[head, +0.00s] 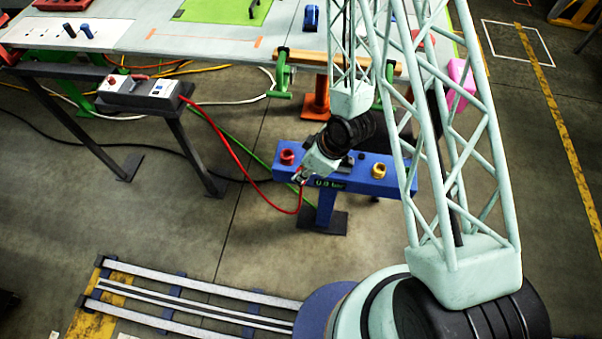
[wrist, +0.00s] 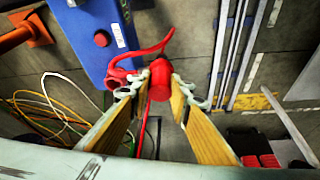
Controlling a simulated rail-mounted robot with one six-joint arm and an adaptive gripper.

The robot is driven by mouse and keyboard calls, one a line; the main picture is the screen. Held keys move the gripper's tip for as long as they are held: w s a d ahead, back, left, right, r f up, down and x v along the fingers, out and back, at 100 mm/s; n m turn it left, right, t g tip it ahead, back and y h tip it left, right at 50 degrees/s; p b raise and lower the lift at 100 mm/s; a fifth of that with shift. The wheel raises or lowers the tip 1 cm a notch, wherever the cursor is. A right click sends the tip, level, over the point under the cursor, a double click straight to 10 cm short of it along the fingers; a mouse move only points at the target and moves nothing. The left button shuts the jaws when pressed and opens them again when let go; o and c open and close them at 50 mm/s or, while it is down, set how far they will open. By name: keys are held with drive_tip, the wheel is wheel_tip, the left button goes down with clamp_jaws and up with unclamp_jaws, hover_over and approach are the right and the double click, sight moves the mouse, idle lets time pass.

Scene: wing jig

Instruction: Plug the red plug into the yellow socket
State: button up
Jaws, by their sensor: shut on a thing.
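The blue stand (head: 345,170) carries a red socket (head: 287,157) at its left end and the yellow socket (head: 378,171) toward its right. My gripper (head: 301,176) is at the stand's left front, close below the red socket and well left of the yellow one. In the wrist view my gripper (wrist: 157,90) is shut on the red plug (wrist: 160,76), held between the fingertips. The plug's red cable (wrist: 152,49) curves beside it. The blue stand (wrist: 90,20) shows at upper left there. The yellow socket is not visible in the wrist view.
The red cable (head: 225,143) runs left to a white-and-grey box (head: 140,91) on a dark bench. The stand's front shows a "0.8 bar" display (head: 329,183). A long table (head: 200,40) stands behind. Rails (head: 200,300) lie in front. Loose cables lie on the floor.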

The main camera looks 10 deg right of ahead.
drive_tip(key=shift+r+p, duration=0.45)
drive_tip(key=shift+r, duration=0.55)
